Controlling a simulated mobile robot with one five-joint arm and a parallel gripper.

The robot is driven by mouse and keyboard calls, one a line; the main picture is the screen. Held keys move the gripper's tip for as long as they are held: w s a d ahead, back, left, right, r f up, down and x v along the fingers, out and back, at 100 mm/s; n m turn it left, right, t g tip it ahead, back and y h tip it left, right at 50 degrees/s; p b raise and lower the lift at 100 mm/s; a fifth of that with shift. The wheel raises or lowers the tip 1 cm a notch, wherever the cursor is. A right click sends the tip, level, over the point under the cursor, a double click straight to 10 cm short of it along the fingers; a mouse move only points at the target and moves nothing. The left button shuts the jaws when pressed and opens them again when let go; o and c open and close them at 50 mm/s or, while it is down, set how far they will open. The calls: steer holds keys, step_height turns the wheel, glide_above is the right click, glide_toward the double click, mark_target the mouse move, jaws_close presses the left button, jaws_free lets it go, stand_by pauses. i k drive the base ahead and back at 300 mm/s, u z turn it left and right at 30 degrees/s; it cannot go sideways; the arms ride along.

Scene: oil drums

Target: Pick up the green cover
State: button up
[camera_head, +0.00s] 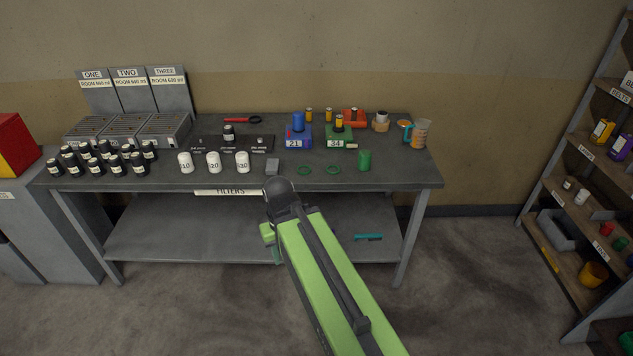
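A green cylinder (364,160), which looks like the green cover, stands upright near the front right of the workbench (405,178). Two flat green rings lie left of it, a left ring (304,170) and a right ring (333,170). A green box marked 34 (336,142) stands behind them, with a yellow-and-black piece on top. My green arm reaches up from the bottom to the bench's front edge, left of the green cylinder and apart from it. A small grey block (272,167) shows just beyond the arm's end; I cannot tell whether it is part of my gripper. The fingers are not clearly visible.
A blue box marked 21 (298,143) with a blue cylinder (298,121) on it stands beside the green box. Three white canisters (213,162) and several black jars (110,160) stand to the left. A measuring jug (419,134) is at the right. A shelf rack (575,180) stands far right.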

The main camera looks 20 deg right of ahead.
mark_target(365, 157)
steer(key=u, duration=0.1)
steer(key=i, duration=2.25)
steer(key=z, duration=0.25)
